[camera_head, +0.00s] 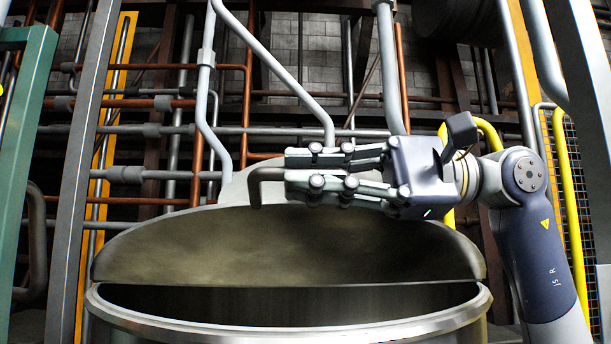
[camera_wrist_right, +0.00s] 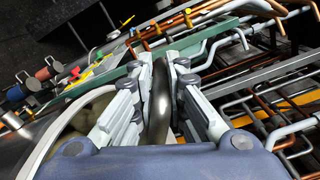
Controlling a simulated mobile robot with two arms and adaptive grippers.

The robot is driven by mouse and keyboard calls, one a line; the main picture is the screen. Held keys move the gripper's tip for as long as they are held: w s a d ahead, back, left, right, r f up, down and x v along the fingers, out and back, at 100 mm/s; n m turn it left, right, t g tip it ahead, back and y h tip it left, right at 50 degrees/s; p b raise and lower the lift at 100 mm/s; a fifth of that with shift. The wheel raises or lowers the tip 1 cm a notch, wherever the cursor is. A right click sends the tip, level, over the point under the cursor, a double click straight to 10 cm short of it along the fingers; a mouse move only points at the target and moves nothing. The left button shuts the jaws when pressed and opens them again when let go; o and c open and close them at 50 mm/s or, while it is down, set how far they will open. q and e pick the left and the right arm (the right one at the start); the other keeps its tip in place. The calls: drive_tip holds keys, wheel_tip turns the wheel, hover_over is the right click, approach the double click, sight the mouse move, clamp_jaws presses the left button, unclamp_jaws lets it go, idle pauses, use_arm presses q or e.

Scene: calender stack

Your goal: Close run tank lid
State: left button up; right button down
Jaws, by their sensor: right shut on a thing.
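The run tank (camera_head: 300,333) is a round metal vessel at the bottom middle of the head view, with a bright rim and a dark inside. Its lid (camera_head: 290,248) is tilted up above the opening, with a dark gap between lid and rim. A bent metal handle (camera_head: 256,190) stands at the top of the lid. My right gripper (camera_head: 300,172) comes in from the right and is shut on this handle. In the right wrist view the dark curved handle (camera_wrist_right: 159,105) passes between the two fingers. My left gripper is not in view.
Grey and copper pipes (camera_head: 215,90) fill the space behind the tank. A green frame (camera_head: 27,130) and a slanted grey post (camera_head: 82,160) stand at the left. Yellow rails (camera_head: 572,200) stand behind my right arm.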

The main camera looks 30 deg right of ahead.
drive_tip(key=s+a+f+n+b, duration=0.1)
drive_tip(key=f+n+b, duration=0.1)
drive_tip(key=f+b, duration=0.3)
drive_tip(key=s+f+n+b, duration=0.2)
drive_tip(key=f+b, duration=0.4)
drive_tip(key=f, duration=0.5)
drive_tip(key=shift+s+a+n, duration=0.3)
drive_tip(key=shift+a+n, duration=0.1)
drive_tip(key=shift+f, duration=0.1)
drive_tip(key=c, duration=1.6)
unclamp_jaws()
drive_tip(key=shift+s+d, duration=0.1)
drive_tip(key=shift+d, duration=0.1)
